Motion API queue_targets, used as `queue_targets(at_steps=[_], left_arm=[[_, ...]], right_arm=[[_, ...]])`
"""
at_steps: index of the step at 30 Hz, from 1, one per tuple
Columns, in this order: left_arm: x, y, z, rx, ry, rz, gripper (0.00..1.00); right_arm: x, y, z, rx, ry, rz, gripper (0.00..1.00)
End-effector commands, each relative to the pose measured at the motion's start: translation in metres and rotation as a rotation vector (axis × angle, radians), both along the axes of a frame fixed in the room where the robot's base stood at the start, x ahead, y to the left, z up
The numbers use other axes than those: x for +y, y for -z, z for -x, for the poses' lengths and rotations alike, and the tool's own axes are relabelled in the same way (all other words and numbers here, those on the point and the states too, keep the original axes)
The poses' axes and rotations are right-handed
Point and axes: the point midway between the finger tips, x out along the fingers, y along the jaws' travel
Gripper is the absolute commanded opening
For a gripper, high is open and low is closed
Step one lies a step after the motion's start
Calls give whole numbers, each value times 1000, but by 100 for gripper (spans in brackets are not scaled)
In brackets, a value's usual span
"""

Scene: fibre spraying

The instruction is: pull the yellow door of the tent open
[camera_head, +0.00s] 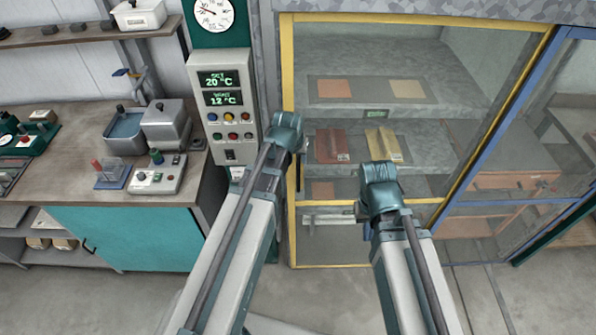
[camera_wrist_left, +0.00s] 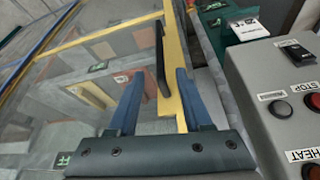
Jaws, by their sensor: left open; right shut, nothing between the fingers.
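The yellow-framed door (camera_head: 288,70) of the tent has a clear panel and appears closed. Its dark upright handle (camera_head: 300,174) is on the left frame post, and it also shows in the left wrist view (camera_wrist_left: 160,55). My left gripper (camera_wrist_left: 161,74) is open, its two blue fingers on either side of the handle's near end in the picture. I cannot tell whether they touch it. In the head view, my left wrist hides most of that gripper. My right gripper (camera_head: 367,231) is shut and empty in front of the door's lower part, mostly hidden by its wrist.
A grey control box (camera_head: 223,110) with displays and buttons stands just left of the door, close beside my left gripper. Red and yellow packs (camera_head: 383,145) lie inside behind the panel. A blue-framed panel (camera_head: 500,130) is at the right. A workbench (camera_head: 50,180) stands at the left.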

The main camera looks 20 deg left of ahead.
Motion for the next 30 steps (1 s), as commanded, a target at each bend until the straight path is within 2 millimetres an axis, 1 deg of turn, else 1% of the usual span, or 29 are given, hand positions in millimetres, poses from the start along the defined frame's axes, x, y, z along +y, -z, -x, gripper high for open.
queue_targets(at_steps=[1, 5, 21, 25, 30], left_arm=[[0, 8, -2, 0, 0, 0, 50], [1, 23, -8, 0, 0, 0, 50], [3, 98, -39, 1, 0, 0, 50], [4, 112, -45, 1, 0, 0, 50], [4, 120, -49, 1, 0, 0, 50]], right_arm=[[0, 8, 0, 0, 0, 0, 0], [0, 23, 0, -1, 2, 0, 0], [0, 98, 0, 0, -14, 2, 0], [0, 112, 0, 0, -14, 2, 0], [0, 120, 0, 0, -13, 2, 0]])
